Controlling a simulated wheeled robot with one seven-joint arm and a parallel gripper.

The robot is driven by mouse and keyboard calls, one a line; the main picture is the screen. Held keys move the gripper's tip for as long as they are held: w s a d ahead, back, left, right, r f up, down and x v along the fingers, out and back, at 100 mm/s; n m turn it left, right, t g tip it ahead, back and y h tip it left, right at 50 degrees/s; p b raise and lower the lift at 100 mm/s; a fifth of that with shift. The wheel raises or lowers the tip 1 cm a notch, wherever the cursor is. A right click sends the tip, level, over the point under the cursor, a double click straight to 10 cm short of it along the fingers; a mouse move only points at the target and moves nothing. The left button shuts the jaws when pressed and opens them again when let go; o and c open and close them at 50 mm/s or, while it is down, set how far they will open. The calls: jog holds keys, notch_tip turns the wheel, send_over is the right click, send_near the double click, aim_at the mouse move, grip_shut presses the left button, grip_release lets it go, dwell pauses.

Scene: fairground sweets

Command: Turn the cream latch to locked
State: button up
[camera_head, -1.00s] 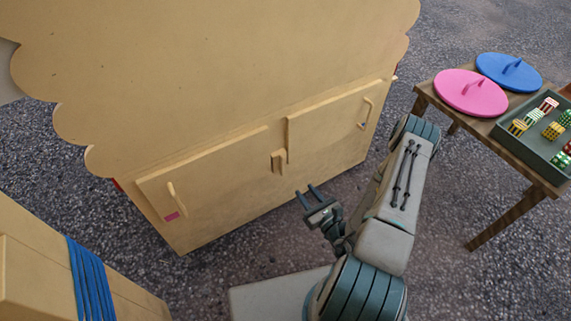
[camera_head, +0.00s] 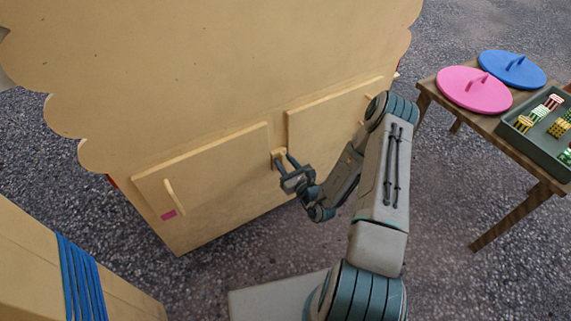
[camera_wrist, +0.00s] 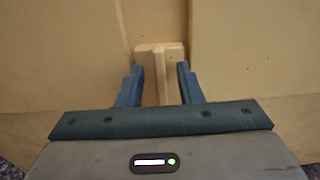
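The cream latch (camera_head: 279,154) sits on the cream cabinet front between the two doors. In the wrist view the latch (camera_wrist: 160,60) shows as a square plate with a narrow upright handle below it. My gripper (camera_head: 284,160) is at the latch, pointing at the cabinet. In the wrist view my gripper (camera_wrist: 160,72) is open, with one blue finger on each side of the handle. A gap shows between each finger and the handle. The handle's lower end is hidden behind the gripper body.
The right door (camera_head: 325,112) is partly behind my arm. A table at right holds a pink lid (camera_head: 474,90), a blue lid (camera_head: 512,69) and a green tray (camera_head: 537,146) of sweets. A cream box with blue cord (camera_head: 80,280) stands front left.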

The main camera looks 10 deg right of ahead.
grip_shut()
jog(key=d+f+m+p, duration=0.1)
jog(key=m+p, duration=0.1)
jog(key=m, duration=0.4)
jog(key=f+m+p, duration=0.1)
jog(key=m+p, duration=0.1)
jog(key=m, duration=0.4)
jog(key=d+m+p, duration=0.1)
jog(key=m+p, duration=0.1)
jog(key=m, duration=0.3)
jog(key=shift+w+d+f+m, duration=0.3)
jog(key=shift+w+f+m, duration=0.05)
jog(key=shift+f+m, duration=0.05)
dwell(0.5)
